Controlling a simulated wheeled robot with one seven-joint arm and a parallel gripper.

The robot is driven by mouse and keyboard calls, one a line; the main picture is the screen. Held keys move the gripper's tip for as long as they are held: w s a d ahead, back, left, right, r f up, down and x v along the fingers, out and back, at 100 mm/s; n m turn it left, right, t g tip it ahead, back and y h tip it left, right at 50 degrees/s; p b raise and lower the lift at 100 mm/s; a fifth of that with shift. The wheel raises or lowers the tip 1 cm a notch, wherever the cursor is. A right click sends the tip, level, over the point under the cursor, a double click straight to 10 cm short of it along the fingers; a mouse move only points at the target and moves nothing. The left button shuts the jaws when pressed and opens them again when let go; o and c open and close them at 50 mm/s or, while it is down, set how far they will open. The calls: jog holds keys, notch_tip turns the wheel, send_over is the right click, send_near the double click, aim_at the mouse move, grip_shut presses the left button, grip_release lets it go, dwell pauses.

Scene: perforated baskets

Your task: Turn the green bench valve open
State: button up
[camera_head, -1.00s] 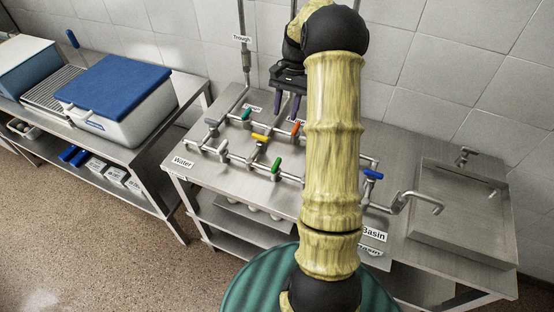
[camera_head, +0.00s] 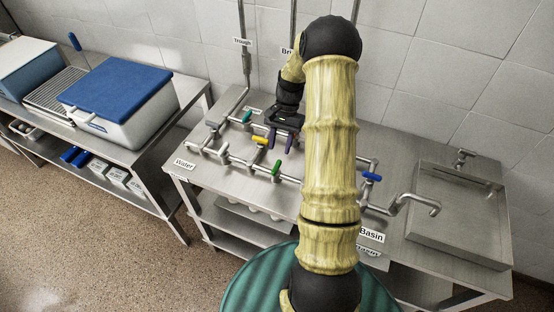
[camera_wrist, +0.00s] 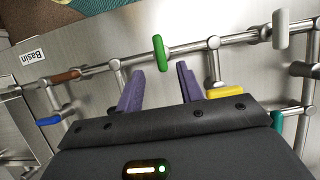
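The green valve handle (camera_head: 276,168) sits on the front pipe of the bench, crosswise to that pipe. In the wrist view the green handle (camera_wrist: 160,52) stands just beyond the fingertips, roughly centred between them. My gripper (camera_head: 280,140) is above the bench, behind the green handle, with its two purple fingers pointing down. The fingers (camera_wrist: 160,82) are apart with nothing between them in the wrist view. I see no contact with the handle.
A yellow handle (camera_head: 260,141) is close beside my gripper. A teal handle (camera_head: 247,117), a grey handle (camera_head: 212,125) and a blue handle (camera_head: 372,176) sit on other pipes. An orange-brown handle (camera_wrist: 66,76) shows in the wrist view. A sink basin (camera_head: 462,215) is at right.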

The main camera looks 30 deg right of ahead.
aim_at(276, 165)
jog(key=p+x, duration=0.1)
jog(key=x, duration=0.6)
grip_shut()
